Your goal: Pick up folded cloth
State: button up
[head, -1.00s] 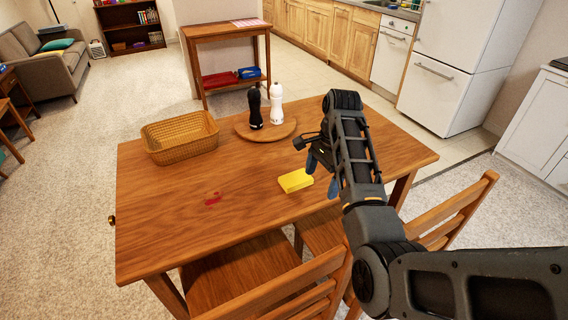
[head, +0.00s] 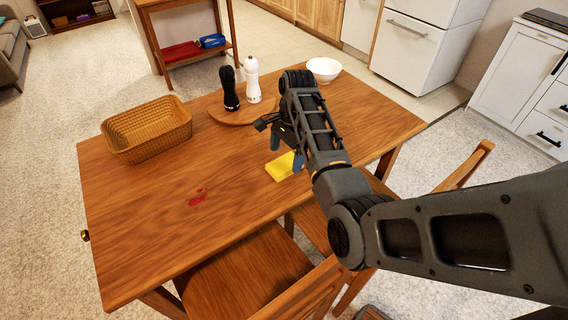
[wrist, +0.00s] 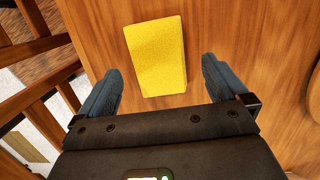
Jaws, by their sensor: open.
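The folded cloth (head: 281,167) is a yellow rectangular pad lying flat on the wooden table (head: 150,215), near its front right edge. My gripper (head: 285,150) hangs over the table beside the cloth and partly hides its right side in the head view. In the wrist view the whole cloth (wrist: 156,56) lies ahead of my gripper (wrist: 160,85), between the lines of its two spread blue-grey fingers. The gripper is open and empty, and the cloth appears apart from both fingers.
A wicker basket (head: 147,130) stands at the back left of the table. A round wooden board (head: 243,113) holds a black mill (head: 229,90) and a white mill (head: 252,80). A white bowl (head: 323,70) is at the back right. A red stain (head: 198,197) marks the tabletop. Chairs (head: 262,275) stand at the front edge.

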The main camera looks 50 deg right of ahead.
aim_at(284, 165)
jog(key=shift+a+f, duration=0.2)
jog(key=shift+f, duration=0.95)
jog(key=shift+c, duration=0.5)
jog(key=c, duration=1)
